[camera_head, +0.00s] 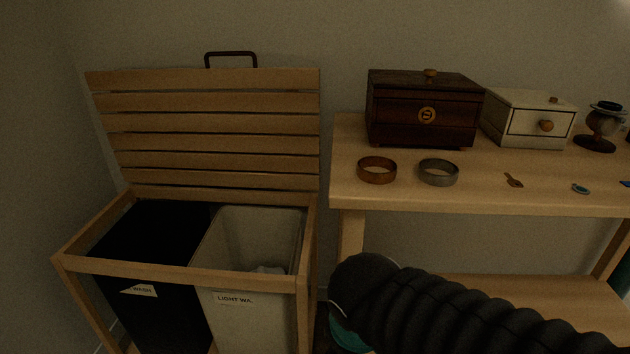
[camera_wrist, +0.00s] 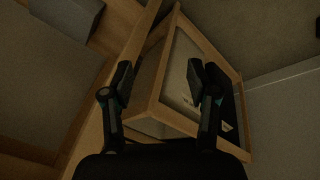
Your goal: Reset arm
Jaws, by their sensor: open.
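My gripper (camera_wrist: 160,80) is open and empty in the wrist view, its two dark fingers spread apart. Beyond the fingers the wooden frame of the laundry hamper (camera_wrist: 154,101) shows at a tilt. In the head view my ribbed black arm reaches in from the lower right, in front of the table; the gripper itself cannot be made out there. The hamper (camera_head: 180,268) stands at the left with its slatted lid (camera_head: 215,127) raised. It holds a black bag and a light bag (camera_head: 225,270) side by side, with some pale cloth in the light one.
A wooden table (camera_head: 450,196) stands at the right. On it are a dark wooden box (camera_head: 420,112), a white drawer box (camera_head: 515,105), a brown ring (camera_head: 377,172), a grey ring (camera_head: 438,174), small trinkets and a dark stand (camera_head: 598,140). A wall is close behind.

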